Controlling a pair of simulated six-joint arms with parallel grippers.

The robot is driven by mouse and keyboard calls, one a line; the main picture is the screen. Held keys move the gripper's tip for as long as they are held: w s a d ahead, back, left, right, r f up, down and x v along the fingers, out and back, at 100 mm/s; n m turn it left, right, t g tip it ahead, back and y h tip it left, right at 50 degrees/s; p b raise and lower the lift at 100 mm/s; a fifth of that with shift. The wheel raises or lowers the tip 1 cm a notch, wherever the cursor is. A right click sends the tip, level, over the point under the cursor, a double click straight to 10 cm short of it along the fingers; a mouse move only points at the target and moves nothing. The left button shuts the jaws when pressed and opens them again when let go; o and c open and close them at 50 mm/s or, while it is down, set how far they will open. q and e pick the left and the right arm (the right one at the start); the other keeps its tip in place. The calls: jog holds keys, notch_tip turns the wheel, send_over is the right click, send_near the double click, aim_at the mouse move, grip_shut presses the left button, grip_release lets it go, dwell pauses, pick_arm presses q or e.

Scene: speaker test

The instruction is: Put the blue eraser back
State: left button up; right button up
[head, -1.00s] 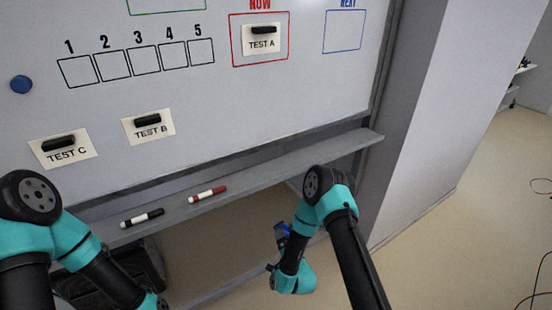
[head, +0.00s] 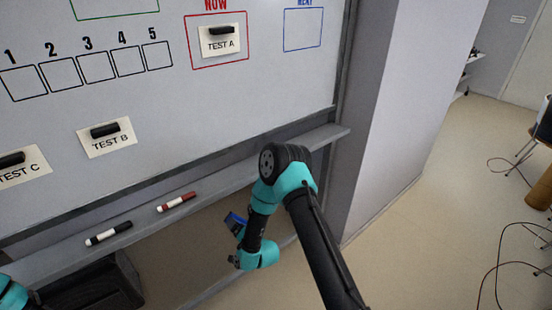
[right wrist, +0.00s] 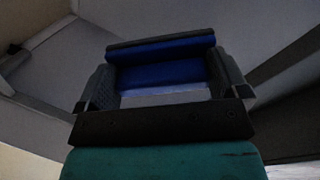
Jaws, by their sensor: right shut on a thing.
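The blue eraser (right wrist: 165,72) is between the two dark fingers of my right gripper (right wrist: 163,85) in the right wrist view, with a grey face below its blue part. My right gripper is shut on it. In the head view the eraser (head: 236,220) shows as a small blue patch beside my right forearm, in front of the whiteboard ledge (head: 240,172) and low in the picture. The fingers are mostly hidden there. I cannot tell the exact gap between eraser and ledge. My left gripper is out of view; only a bit of my left arm shows at the lower left.
A black marker (head: 109,233) and a red marker (head: 176,202) lie on the ledge. The ledge right of the red marker looks bare. The whiteboard (head: 180,100) holds TEST A, B and C cards. A wall (head: 400,110) stands right of the ledge's end.

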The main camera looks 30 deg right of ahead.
jog(key=r+g, duration=0.1)
jog(key=d+r+n+g, duration=0.1)
jog(key=w+d+r+g+y, duration=0.1)
jog(key=r, duration=0.1)
jog(key=shift+w+d+n, duration=0.1)
jog(key=shift+d+n, duration=0.15)
jog(key=shift+n, duration=0.05)
jog(key=s+d+r+n+g, duration=0.3)
jog(key=s+d+r+g, duration=0.1)
jog(key=r+g, duration=0.3)
jog(key=shift+s+r, duration=0.35)
jog(key=shift+r, duration=0.4)
jog(key=shift+s+d+r+g, duration=0.1)
jog(key=shift+s+r+g, duration=0.05)
jog(key=shift+r+g, duration=0.15)
jog(key=s+d+r+n+g+h, duration=0.1)
jog(key=s+d+r+n+g, duration=0.1)
jog(key=r, duration=0.8)
jog(key=s+d+r+n+g+h, duration=0.2)
jog(key=d+r+n, duration=0.1)
jog(key=r, duration=0.6)
jog(key=shift+d+r+n+g, duration=0.3)
jog(key=shift+r+n+g, duration=0.1)
jog(key=shift+n, duration=0.4)
